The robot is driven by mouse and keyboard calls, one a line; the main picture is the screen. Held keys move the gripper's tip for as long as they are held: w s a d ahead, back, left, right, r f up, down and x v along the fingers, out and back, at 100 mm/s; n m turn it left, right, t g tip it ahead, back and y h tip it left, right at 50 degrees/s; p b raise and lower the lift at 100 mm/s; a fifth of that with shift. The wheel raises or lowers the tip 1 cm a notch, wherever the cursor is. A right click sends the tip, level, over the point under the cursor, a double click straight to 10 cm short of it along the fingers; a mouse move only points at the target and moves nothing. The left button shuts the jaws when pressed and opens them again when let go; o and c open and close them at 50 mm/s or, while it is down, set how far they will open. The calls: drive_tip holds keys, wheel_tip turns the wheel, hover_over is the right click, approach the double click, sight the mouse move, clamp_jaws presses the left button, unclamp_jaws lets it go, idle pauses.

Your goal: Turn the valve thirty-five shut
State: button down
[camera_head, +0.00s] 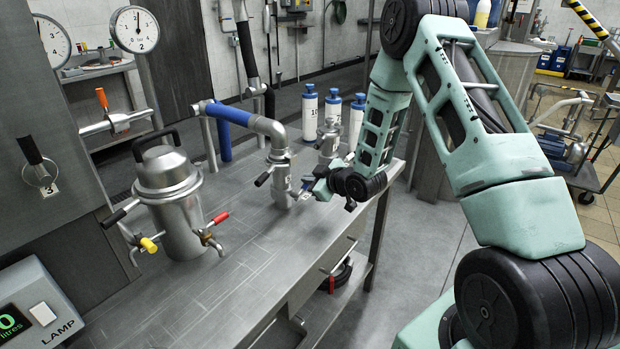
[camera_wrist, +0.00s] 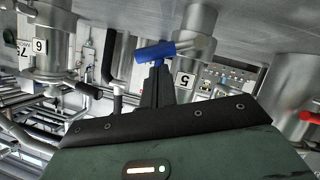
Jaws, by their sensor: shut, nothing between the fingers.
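No tag reading thirty-five is legible. My gripper (camera_wrist: 159,66) is shut and empty, its fingertips just at the blue handle; I cannot tell whether they touch it. In the head view my gripper (camera_head: 301,192) is low over the bench, right of a steel valve (camera_head: 281,178) with a black lever (camera_head: 263,178). The blue handle is mostly hidden there by my wrist.
A steel lidded vessel (camera_head: 172,203) with red and yellow handles stands on the bench (camera_head: 215,300). A pipe with a blue sleeve (camera_head: 228,113) runs to the valve. Blue-capped bottles (camera_head: 309,112) stand behind. In the wrist view another tagged fitting (camera_wrist: 50,65) is at left.

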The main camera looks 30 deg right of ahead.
drive_tip(key=shift+d, duration=0.1)
idle(0.3)
drive_tip(key=shift+w+d+f+m+g+y+p, duration=0.25)
drive_tip(key=shift+d+f+m+g+y+p, duration=0.3)
drive_tip(key=shift+m+y, duration=0.4)
drive_tip(key=shift+w+d+f+m+b, duration=0.15)
drive_tip(key=shift+d+f+m+b, duration=0.2)
drive_tip(key=shift+f+b, duration=0.2)
drive_tip(key=shift+r, duration=0.15)
drive_tip(key=s+d+r, duration=0.2)
drive_tip(key=s+r, duration=0.6)
drive_tip(key=shift+d+p, duration=0.3)
drive_tip(key=shift+p, duration=0.05)
